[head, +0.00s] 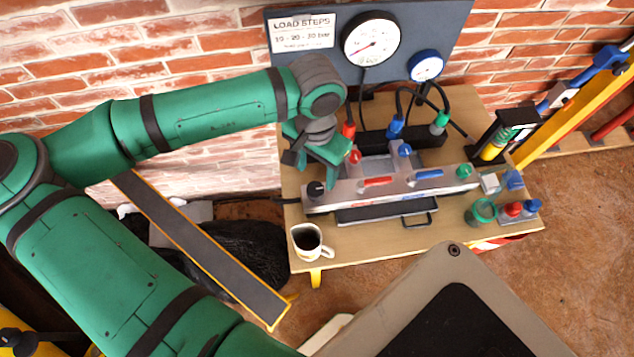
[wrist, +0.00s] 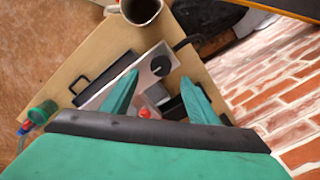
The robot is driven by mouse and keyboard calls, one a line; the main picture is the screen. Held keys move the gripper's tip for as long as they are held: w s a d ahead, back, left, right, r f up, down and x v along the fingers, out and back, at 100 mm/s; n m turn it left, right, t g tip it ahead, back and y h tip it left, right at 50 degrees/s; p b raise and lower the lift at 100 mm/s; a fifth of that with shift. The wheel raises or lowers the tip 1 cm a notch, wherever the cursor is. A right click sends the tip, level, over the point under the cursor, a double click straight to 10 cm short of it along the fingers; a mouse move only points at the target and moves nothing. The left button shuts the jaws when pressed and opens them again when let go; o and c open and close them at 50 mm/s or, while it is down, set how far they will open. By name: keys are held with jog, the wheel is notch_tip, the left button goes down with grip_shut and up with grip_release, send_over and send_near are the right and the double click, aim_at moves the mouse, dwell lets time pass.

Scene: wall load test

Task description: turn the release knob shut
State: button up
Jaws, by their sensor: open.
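The release knob, as I take it, is the round black knob (head: 316,188) at the left end of the grey pump unit (head: 343,196). It also shows in the wrist view (wrist: 161,65), on the silver plate, just ahead of and between my fingertips. My gripper (head: 336,172) is above the left part of the unit, just right of the knob in the head view. In the wrist view its two green fingers (wrist: 158,77) are apart with nothing held between them. I cannot tell the height of the fingertips over the knob.
A red cap (head: 354,157) and a blue cap (head: 404,150) stand on the unit. A mug (head: 310,243) with dark contents stands at the table's front left. Gauges (head: 371,42) and hoses are behind. A green cup (head: 482,212) and small bottles are at the right.

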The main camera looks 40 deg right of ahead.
aim_at(315, 188)
notch_tip(315, 188, down, 8)
jog(key=shift+a+r, duration=0.1)
dwell(0.4)
jog(key=shift+w, duration=0.15)
jog(key=c, duration=1)
